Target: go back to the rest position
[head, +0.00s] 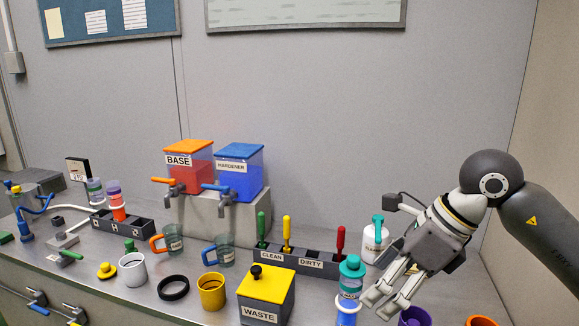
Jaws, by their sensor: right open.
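My right gripper (388,297) is in the head view at the right, on an arm that comes in from the right edge. Its fingers point down and to the left, apart from each other, with nothing between them. It hangs over the right part of the bench, just right of a bottle with a teal cap (351,280) and a blue lower part. A purple cup (414,317) is below it at the bottom edge. My left gripper is not in view.
Base (190,178) and hardener (239,174) dispensers stand on a block at the back. A clean/dirty rack (300,262), yellow-lidded waste box (266,296), white bottle (375,241), yellow cup (211,291), white cup (132,269) and black ring (173,287) crowd the metal bench.

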